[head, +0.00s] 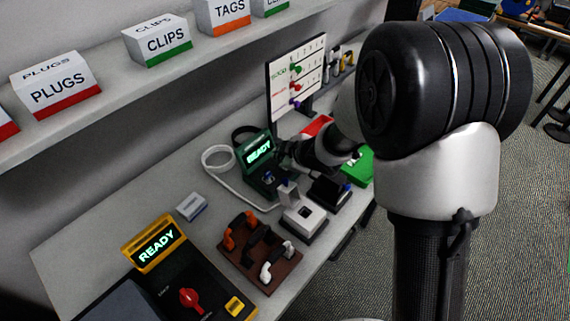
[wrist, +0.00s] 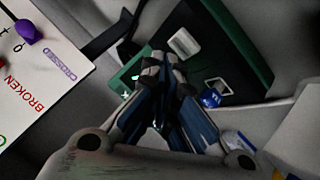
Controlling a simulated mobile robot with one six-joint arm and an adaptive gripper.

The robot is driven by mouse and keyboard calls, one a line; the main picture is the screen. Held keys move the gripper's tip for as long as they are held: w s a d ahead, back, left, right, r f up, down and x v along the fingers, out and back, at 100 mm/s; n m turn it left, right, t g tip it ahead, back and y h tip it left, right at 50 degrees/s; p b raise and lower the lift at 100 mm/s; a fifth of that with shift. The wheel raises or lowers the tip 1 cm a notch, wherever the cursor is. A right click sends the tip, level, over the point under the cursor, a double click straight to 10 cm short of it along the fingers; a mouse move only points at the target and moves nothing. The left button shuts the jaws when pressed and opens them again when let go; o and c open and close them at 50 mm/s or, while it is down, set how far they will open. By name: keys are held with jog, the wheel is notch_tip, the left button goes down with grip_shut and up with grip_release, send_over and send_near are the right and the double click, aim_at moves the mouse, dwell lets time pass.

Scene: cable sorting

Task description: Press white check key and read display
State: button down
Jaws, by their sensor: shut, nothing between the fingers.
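The green tester (head: 262,172) stands on the bench in the head view, and its display (head: 259,151) reads READY. In the wrist view its dark panel (wrist: 232,50) carries a white key (wrist: 184,42). A lit corner of the green display housing (wrist: 124,82) shows beside my fingers, its text mostly hidden. My gripper (wrist: 163,62) is shut and empty, with its fingertips just below and left of the white key. I cannot tell whether they touch the panel. In the head view my arm covers part of the tester's right side.
A yellow-framed tester (head: 150,252) with a red knob also reads READY. A brown rack (head: 262,268) with plugs, a white-topped block (head: 303,219) and a white cable (head: 215,168) lie nearby. A pegged board (head: 297,75) stands behind. Labelled boxes line the shelf (head: 110,105).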

jog(key=shift+f+b, duration=0.4)
jog(key=shift+f, duration=0.05)
jog(key=shift+f, duration=0.35)
dwell(0.6)
jog(key=shift+r, duration=0.15)
jog(key=shift+r+p, duration=0.6)
jog(key=shift+r, duration=0.05)
jog(key=shift+r, duration=0.1)
notch_tip(320, 180, up, 5)
jog(key=p, duration=0.5)
